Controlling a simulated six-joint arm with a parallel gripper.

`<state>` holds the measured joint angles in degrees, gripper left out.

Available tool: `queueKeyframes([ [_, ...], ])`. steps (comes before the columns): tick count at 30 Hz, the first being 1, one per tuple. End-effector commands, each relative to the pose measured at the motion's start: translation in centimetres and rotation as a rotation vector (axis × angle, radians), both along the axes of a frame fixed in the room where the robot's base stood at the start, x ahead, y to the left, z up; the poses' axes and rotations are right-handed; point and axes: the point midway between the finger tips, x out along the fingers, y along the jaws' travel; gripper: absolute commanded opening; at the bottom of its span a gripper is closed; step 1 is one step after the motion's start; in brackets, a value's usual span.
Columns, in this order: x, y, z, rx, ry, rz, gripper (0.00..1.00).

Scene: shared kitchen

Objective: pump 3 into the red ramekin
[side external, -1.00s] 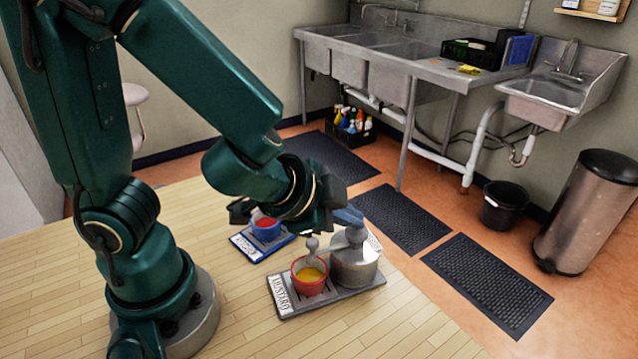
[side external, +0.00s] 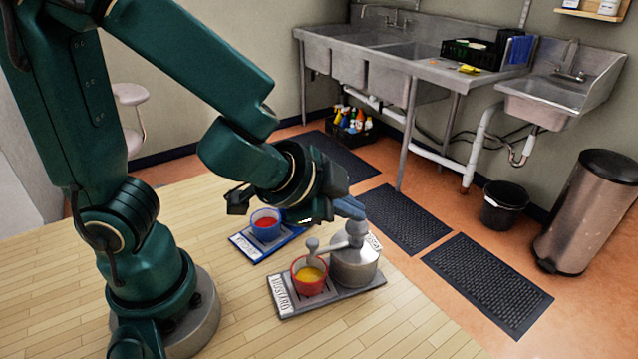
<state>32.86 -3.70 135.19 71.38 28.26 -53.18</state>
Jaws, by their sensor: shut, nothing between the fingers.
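The red ramekin (side external: 310,285) stands on a grey tray (side external: 330,298) labelled MUSTARD, with yellow sauce inside. Beside it on the right is a metal pump pot (side external: 356,264), its spout (side external: 320,245) reaching left over the ramekin. My gripper (side external: 350,208) is shut and empty, its blue-grey fingertips just above the pump's top. I cannot tell whether they touch it.
A blue ramekin (side external: 266,225) with red sauce stands on a blue tray (side external: 246,248) further back, partly behind my wrist. The wooden table (side external: 240,315) is clear in front. Sinks, floor mats and a bin (side external: 590,215) are beyond it.

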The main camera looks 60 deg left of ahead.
Motion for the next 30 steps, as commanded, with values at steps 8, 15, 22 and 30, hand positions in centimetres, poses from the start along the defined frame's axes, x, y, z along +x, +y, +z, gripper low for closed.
queueKeyframes([
  [8, 0.0, 0.0, 1.1, 0.0, -0.002, -0.001, 0.0],
  [15, 0.0, 0.0, 1.1, 0.0, -0.001, -0.002, 0.0],
  [22, 0.1, 0.1, 2.6, -0.001, -0.008, 0.008, 0.0],
  [30, 0.1, 0.0, 5.2, -0.002, -0.009, 0.004, 0.0],
])
